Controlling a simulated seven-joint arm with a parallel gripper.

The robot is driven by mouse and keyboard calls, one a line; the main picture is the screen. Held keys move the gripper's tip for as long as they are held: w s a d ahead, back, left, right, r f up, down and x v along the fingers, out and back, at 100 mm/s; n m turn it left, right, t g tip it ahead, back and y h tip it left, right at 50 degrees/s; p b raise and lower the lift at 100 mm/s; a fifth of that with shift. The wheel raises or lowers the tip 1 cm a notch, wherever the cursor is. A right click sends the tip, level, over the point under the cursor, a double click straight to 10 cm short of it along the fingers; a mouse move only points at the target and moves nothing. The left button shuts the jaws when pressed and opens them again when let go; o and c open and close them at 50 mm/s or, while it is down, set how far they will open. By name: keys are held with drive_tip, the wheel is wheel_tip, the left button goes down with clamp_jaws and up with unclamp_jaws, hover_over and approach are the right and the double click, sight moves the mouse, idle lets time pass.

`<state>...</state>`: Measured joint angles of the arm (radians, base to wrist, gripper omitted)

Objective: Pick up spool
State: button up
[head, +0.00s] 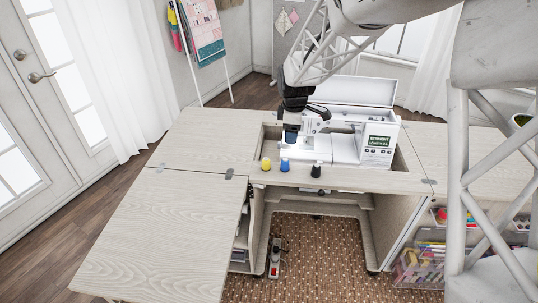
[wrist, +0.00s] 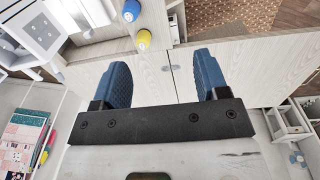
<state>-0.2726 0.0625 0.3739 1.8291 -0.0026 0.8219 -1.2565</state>
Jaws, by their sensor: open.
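Three thread spools stand upright in a row on the cabinet top near its front edge in the head view: a yellow spool (head: 266,164), a blue spool (head: 285,165) and a black spool (head: 316,170). The wrist view shows the blue spool (wrist: 131,10) and the yellow spool (wrist: 143,39) beyond the fingers. The black spool is not visible there. My gripper (head: 291,133) hangs above and behind the spools, left of the sewing machine. Its blue-padded fingers (wrist: 163,75) are apart, with nothing between them.
A white sewing machine (head: 365,145) stands in the cabinet's recess, to the right of my gripper. The left leaf of the cabinet top (head: 150,235) is bare. A foot pedal (head: 275,262) lies on the rug below. Clear bins (head: 420,268) stand at the lower right.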

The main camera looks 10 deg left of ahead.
sight(266, 160)
drive_tip(key=w+a+f+n, duration=0.2)
drive_tip(key=w+a+f, duration=0.2)
drive_tip(key=a+f, duration=0.1)
drive_tip(key=w+a+f+n, duration=0.3)
drive_tip(key=a+f, duration=0.1)
drive_tip(key=f, duration=0.3)
drive_tip(key=shift+w+a+f+g, duration=0.3)
drive_tip(key=shift+w+a+f, duration=0.05)
drive_tip(key=shift+w+f, duration=0.05)
drive_tip(key=shift+f, duration=1.3)
drive_tip(key=shift+d+f, duration=0.15)
drive_tip(key=shift+f, duration=2.45)
drive_tip(key=c, duration=1)
